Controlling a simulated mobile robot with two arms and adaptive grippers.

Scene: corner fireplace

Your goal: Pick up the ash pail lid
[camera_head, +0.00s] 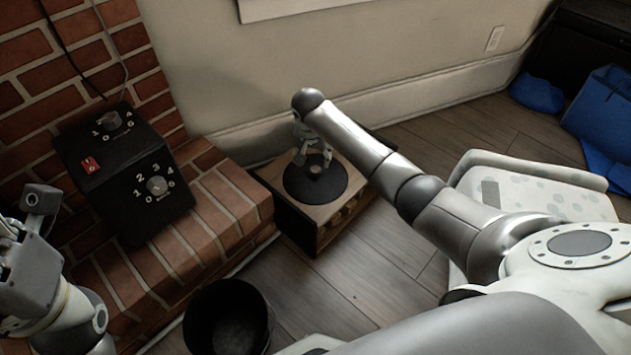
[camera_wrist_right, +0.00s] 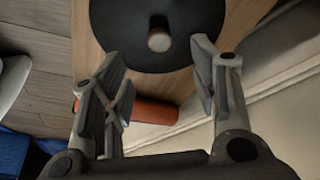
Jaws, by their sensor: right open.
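The ash pail lid (camera_head: 302,190) is a round black disc with a small brownish knob. It lies flat on a wooden crate (camera_head: 323,222) in the middle of the head view. My right gripper (camera_head: 313,158) is over the lid near its knob, pointing down. In the right wrist view the lid (camera_wrist_right: 120,30) is at the top, with the knob (camera_wrist_right: 158,41) roughly in line with the gap between the spread, empty fingers. My left gripper (camera_head: 22,245) is at the left edge of the head view, partly cut off; its jaws do not show clearly.
A black pail (camera_head: 215,310) stands open on the floor in front. A black control box (camera_head: 125,175) sits on the brick hearth (camera_head: 215,205). A reddish cylinder (camera_wrist_right: 145,109) lies by the lid in the wrist view. Blue items (camera_head: 540,93) are at the far right.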

